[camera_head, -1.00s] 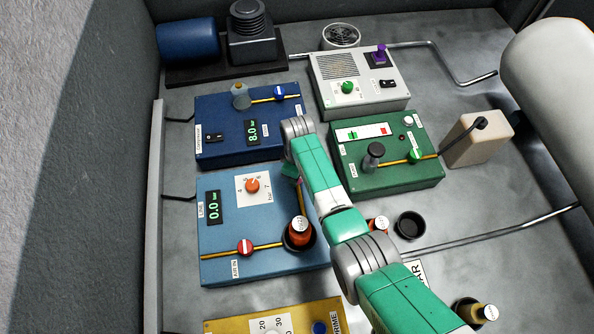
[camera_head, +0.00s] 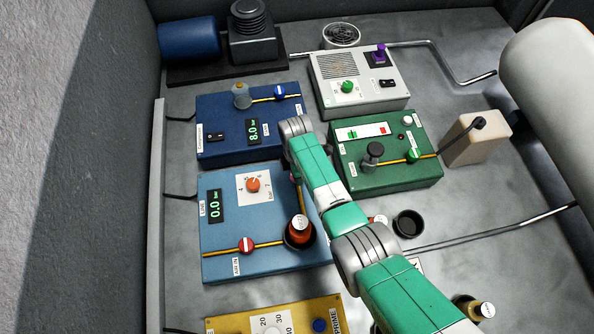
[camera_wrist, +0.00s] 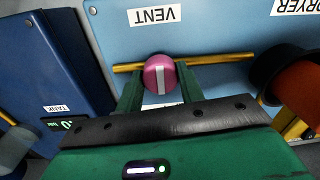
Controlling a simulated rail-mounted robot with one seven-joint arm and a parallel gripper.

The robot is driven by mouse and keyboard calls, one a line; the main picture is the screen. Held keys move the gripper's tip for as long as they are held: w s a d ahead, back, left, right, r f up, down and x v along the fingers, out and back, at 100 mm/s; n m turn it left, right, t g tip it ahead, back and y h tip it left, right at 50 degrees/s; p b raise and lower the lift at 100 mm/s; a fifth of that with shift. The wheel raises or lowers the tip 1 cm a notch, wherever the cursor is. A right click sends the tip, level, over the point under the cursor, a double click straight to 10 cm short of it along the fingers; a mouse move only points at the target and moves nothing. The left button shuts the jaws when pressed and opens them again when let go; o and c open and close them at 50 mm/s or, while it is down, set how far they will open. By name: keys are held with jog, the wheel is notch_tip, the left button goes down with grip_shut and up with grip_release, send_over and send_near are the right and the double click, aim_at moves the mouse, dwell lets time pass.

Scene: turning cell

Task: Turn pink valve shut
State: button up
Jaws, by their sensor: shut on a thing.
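The pink valve (camera_wrist: 160,73) shows in the wrist view as a round knob with a white stripe, on a brass pipe (camera_wrist: 215,59) beside the VENT label (camera_wrist: 154,14). The stripe runs across the pipe, roughly at a right angle to it. My gripper (camera_wrist: 159,88) has one green finger on each side of the knob and is shut on it. In the head view my arm covers most of this spot, at the right edge of the light-blue panel (camera_head: 225,262).
The light-blue panel also carries a red valve (camera_head: 247,246), an orange dial (camera_head: 253,184) and a black cup holding an orange bottle (camera_head: 299,230). The dryer cup (camera_wrist: 275,65) stands close to my right finger. Dark-blue (camera_head: 225,110) and green (camera_head: 400,180) panels lie nearby.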

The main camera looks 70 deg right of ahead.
jog(key=shift+n, duration=0.3)
jog(key=o, duration=1)
notch_tip(320, 180, up, 8)
jog(key=shift+w+d+f+p, duration=0.1)
jog(key=shift+p, duration=1.1)
